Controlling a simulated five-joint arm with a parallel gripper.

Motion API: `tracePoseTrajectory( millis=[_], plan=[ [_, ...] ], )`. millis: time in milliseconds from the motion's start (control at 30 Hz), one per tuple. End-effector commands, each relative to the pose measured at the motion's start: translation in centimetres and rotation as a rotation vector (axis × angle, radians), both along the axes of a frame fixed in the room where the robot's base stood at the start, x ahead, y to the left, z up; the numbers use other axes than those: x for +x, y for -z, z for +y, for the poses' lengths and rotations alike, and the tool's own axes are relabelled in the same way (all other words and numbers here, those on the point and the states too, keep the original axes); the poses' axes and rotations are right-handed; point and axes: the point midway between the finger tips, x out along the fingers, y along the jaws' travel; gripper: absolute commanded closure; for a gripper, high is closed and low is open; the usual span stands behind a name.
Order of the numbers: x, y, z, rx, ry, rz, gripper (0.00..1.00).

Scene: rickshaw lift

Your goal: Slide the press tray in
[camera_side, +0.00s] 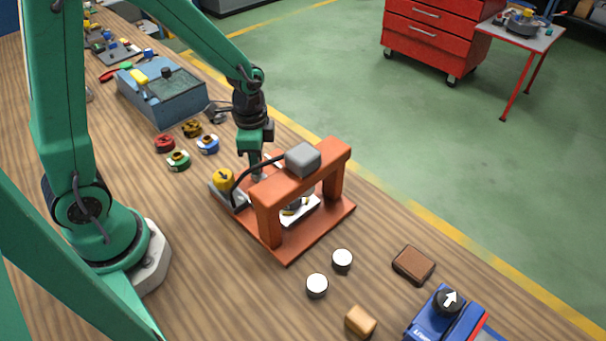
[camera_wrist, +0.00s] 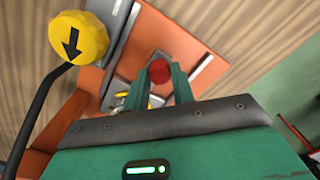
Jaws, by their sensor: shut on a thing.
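The orange press (camera_side: 265,205) stands on its orange base plate, with a grey block on its crossbeam. The pale press tray (camera_side: 305,213) shows under the crossbeam, with a yellow and dark piece on it. My gripper (camera_side: 256,175) points down at the back side of the press. In the wrist view my gripper (camera_wrist: 159,80) is shut on a red knob (camera_wrist: 159,71), one green finger on each side. How the knob joins the tray is hidden. A yellow dial (camera_side: 223,179) with a black arrow sits beside the press, and also shows in the wrist view (camera_wrist: 77,38).
A black cable runs from the dial to the press. Several coloured rings (camera_side: 179,161) and a blue-grey box (camera_side: 165,95) lie behind. Two white-topped discs (camera_side: 342,260), a brown block (camera_side: 413,264) and a blue device (camera_side: 440,315) are in front.

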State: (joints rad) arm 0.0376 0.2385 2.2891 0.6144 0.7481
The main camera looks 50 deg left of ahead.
Motion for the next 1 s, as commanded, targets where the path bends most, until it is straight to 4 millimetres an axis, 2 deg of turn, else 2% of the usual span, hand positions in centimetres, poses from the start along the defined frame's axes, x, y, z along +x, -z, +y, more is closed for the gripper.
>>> tracePoseTrajectory(
  millis=[67, 100, 200, 667, 1000],
  plan=[
    [0.1, -0.1, 0.0, 0.000, 0.000, -0.004, 1.00],
    [0.1, -0.1, 0.0, 0.000, 0.000, -0.004, 0.72],
    [0.1, -0.1, 0.0, 0.000, 0.000, -0.003, 0.54],
    [0.1, -0.5, 0.0, 0.000, 0.000, -0.003, 0.54],
    [0.1, -3.7, 0.0, -0.001, 0.000, -0.006, 0.54]
  ],
)
